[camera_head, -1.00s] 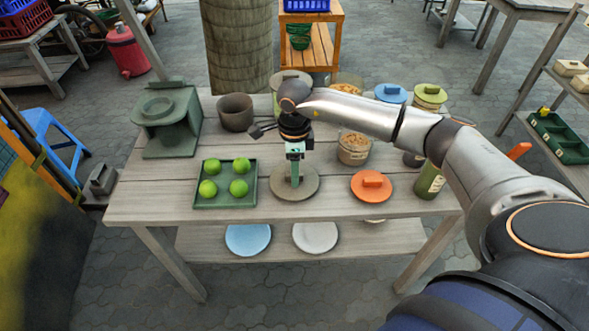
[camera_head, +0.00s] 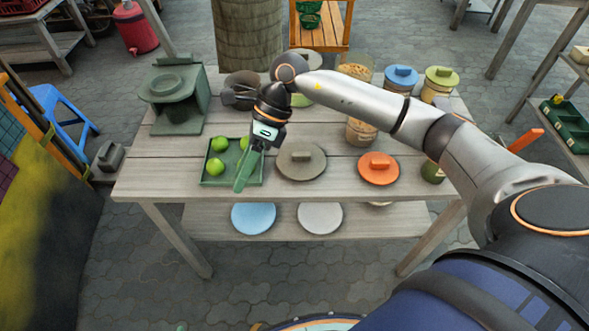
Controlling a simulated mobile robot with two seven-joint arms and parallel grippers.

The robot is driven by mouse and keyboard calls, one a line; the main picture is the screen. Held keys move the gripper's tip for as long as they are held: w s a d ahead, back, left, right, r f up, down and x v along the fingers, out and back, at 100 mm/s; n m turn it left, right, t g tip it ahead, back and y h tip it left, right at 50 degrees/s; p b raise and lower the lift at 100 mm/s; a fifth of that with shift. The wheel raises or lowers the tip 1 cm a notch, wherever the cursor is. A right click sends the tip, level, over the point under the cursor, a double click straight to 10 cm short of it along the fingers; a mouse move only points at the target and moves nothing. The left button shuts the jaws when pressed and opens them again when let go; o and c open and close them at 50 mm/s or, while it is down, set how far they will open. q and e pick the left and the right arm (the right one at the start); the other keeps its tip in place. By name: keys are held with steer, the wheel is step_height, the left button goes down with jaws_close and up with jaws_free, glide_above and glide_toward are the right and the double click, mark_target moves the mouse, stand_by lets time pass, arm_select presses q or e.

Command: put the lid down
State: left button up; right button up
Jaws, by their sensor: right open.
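A round grey-brown lid (camera_head: 301,161) with a block handle lies flat on the wooden table (camera_head: 150,180), right of the green tray. My right gripper (camera_head: 246,170) is open and points down over the right part of the tray, left of the lid and apart from it. It hides part of the tray and some of its fruit. An orange lid (camera_head: 378,168) with a handle lies flat further right. My left gripper is not in view.
The green tray (camera_head: 208,181) holds several green fruits (camera_head: 217,166). A dark green stove-like stand (camera_head: 178,95) is at the back left. Jars with blue (camera_head: 401,76) and green (camera_head: 441,77) lids stand at the back right. Blue (camera_head: 253,217) and grey (camera_head: 320,217) discs lie on the lower shelf.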

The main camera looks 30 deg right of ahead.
steer(key=s+a+r+m+t+y, duration=0.1)
steer(key=s+a+r+m+y, duration=0.15)
steer(key=a+y, duration=0.35)
steer(key=s+a+r+m+t+y, duration=0.1)
steer(key=a+r+m+y, duration=0.1)
steer(key=a+m+y, duration=0.35)
steer(key=w+d+f+m+t+h, duration=0.1)
steer(key=d+f+m+t+h, duration=0.3)
steer(key=m, duration=0.5)
steer(key=w+d+f+m+t+h, duration=0.1)
steer(key=f+m+t+h, duration=0.15)
steer(key=m+t, duration=0.5)
steer(key=w+d+f+m+t+h, duration=0.1)
steer(key=d+f+m+t+h, duration=0.25)
steer(key=m, duration=0.65)
steer(key=s+d+f+m+g+h, duration=0.2)
steer(key=s+f+m+g, duration=0.1)
steer(key=s+f+m, duration=0.2)
steer(key=s+d+f+m+g+h, duration=0.3)
steer(key=s+f+m, duration=0.3)
steer(key=s+f, duration=0.3)
step_height(320, 180, down, 2)
steer(key=shift+s+d+f+g+h, duration=0.15)
steer(key=shift+s+f+g+h, duration=0.05)
steer(key=shift+g+h, duration=0.15)
